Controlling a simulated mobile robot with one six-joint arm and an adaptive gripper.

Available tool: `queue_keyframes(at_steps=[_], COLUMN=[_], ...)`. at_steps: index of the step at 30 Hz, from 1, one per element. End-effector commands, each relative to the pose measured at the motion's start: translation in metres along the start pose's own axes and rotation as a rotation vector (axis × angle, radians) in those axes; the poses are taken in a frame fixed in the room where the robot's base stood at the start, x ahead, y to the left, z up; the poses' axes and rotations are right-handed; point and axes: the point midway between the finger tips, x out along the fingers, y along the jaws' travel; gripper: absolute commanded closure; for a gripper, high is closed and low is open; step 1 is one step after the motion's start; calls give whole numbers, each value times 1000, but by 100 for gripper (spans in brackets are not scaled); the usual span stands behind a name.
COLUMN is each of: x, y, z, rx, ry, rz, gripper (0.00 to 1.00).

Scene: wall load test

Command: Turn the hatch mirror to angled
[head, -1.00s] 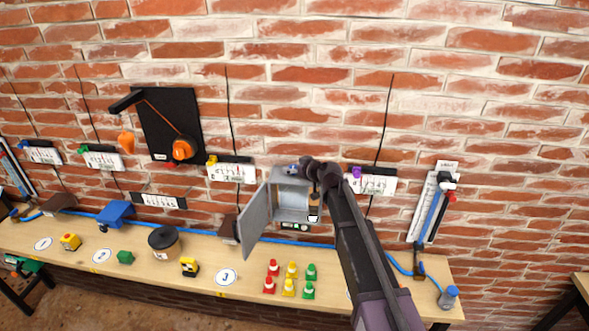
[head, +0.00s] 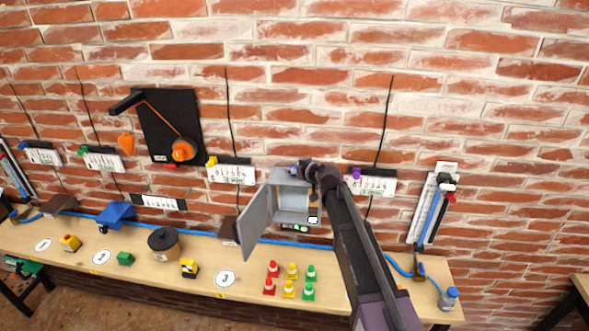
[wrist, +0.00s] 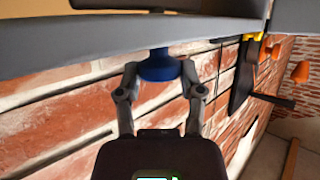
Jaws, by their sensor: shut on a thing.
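The hatch is a grey wall box (head: 291,205) with its door (head: 255,220) swung open to the left. A blue knob (head: 293,169) sits at the top of the box. My gripper (head: 298,168) reaches it from the right. In the wrist view the blue knob (wrist: 160,67) is between the two fingertips of my gripper (wrist: 160,80), which are shut on it. The box's grey edge (wrist: 60,62) runs just beyond the knob. My arm covers the box's right side. I cannot make out the mirror or its angle.
A bench (head: 130,262) runs below, with several red, yellow and green cones (head: 290,290) under the box. White labelled panels (head: 231,173) hang on both sides. A black board with an orange wheel (head: 183,150) is further left. The brick wall above is mostly clear.

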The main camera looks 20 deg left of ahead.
Motion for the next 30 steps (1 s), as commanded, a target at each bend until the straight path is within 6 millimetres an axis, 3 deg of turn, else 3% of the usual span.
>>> queue_keyframes(at_steps=[30], x=[0], y=[-3], z=[0], rx=[114], ry=[0], rz=[283], gripper=[98])
